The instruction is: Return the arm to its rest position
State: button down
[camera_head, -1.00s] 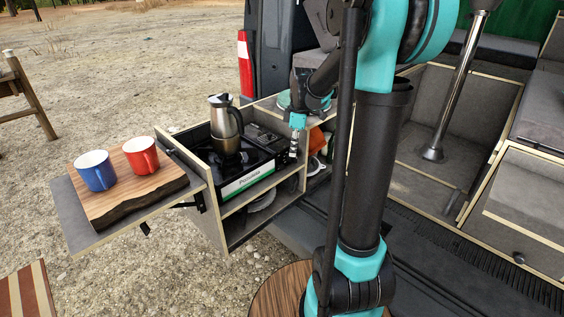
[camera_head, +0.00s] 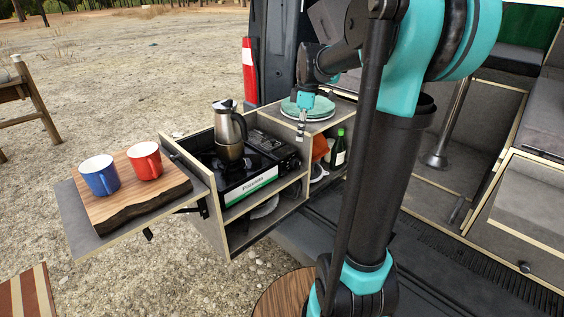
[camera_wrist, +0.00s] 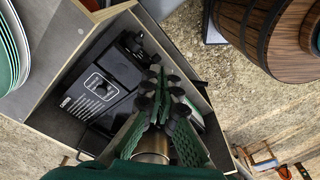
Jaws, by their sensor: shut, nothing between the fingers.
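My gripper (camera_head: 301,130) is shut and empty. My arm rises at the right of the head view, bent over toward the box.
A moka pot (camera_head: 229,128) stands on the stove (camera_head: 262,150). A blue mug (camera_head: 100,174) and a red mug (camera_head: 145,160) stand on a wooden board (camera_head: 128,200). A wooden barrel (camera_wrist: 268,35) shows in the wrist view.

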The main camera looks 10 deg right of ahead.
jog(key=s+f+m+t+h, duration=0.1)
jog(key=s+f+m+t, duration=0.2)
jog(key=s+f+m, duration=1.1)
jog(key=s+f, duration=0.4)
jog(key=s, duration=0.3)
jog(key=shift+d+m+t, duration=0.4)
dwell(0.3)
